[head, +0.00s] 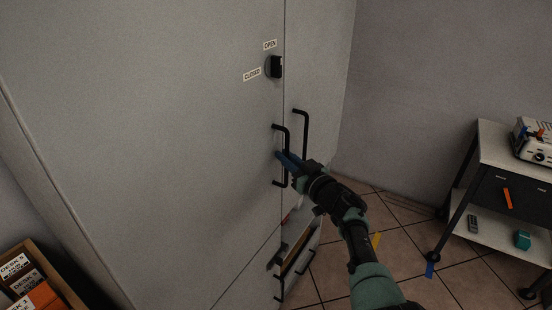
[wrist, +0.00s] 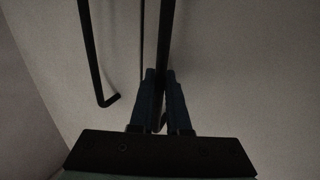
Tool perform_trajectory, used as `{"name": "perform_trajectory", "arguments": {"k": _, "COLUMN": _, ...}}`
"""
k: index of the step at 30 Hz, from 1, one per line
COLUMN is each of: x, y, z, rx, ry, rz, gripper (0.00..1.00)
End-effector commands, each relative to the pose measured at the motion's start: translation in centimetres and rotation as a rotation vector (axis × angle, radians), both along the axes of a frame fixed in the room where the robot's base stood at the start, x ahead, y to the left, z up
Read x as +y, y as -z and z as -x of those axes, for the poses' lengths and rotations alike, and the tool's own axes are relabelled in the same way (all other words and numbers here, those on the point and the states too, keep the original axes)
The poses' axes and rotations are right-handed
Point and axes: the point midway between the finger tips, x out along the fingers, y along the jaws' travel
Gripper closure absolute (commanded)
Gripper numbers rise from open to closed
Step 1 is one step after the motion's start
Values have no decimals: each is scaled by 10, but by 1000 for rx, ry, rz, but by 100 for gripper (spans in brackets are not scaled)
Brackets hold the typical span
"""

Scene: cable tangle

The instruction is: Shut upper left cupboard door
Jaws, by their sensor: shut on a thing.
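The upper left cupboard door (head: 150,130) is a large grey panel that looks about level with the door to its right. I cannot tell whether a small gap is left at its edge. Its black bar handle (head: 287,140) stands upright near the right edge. My gripper (head: 287,160), with blue fingers, is shut on this handle at its lower half. In the wrist view the handle (wrist: 162,50) runs between the two fingers (wrist: 160,95). A black latch knob (head: 275,67) sits above the handle, between the OPEN (head: 270,44) and CLOSED (head: 252,74) labels.
The right door's handle (head: 305,130) is close beside my gripper. Below are lower fronts with black handles and a brown-edged opening (head: 296,246). A trolley (head: 505,150) stands at right, a box of labelled items (head: 24,255) at lower left. Tiled floor (head: 400,225) lies between cupboard and trolley.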

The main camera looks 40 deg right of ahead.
Motion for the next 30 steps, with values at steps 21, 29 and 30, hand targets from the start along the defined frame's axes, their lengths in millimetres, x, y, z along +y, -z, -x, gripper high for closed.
{"name": "perform_trajectory", "arguments": {"k": 21, "x": 4, "y": -2, "z": -4, "rx": 1, "ry": -7, "rz": 6, "gripper": 55}}
{"name": "perform_trajectory", "arguments": {"k": 29, "x": 5, "y": -3, "z": -1, "rx": 2, "ry": -9, "rz": 6, "gripper": 55}}
{"name": "perform_trajectory", "arguments": {"k": 30, "x": 5, "y": -3, "z": 1, "rx": 3, "ry": -9, "rz": 6, "gripper": 55}}
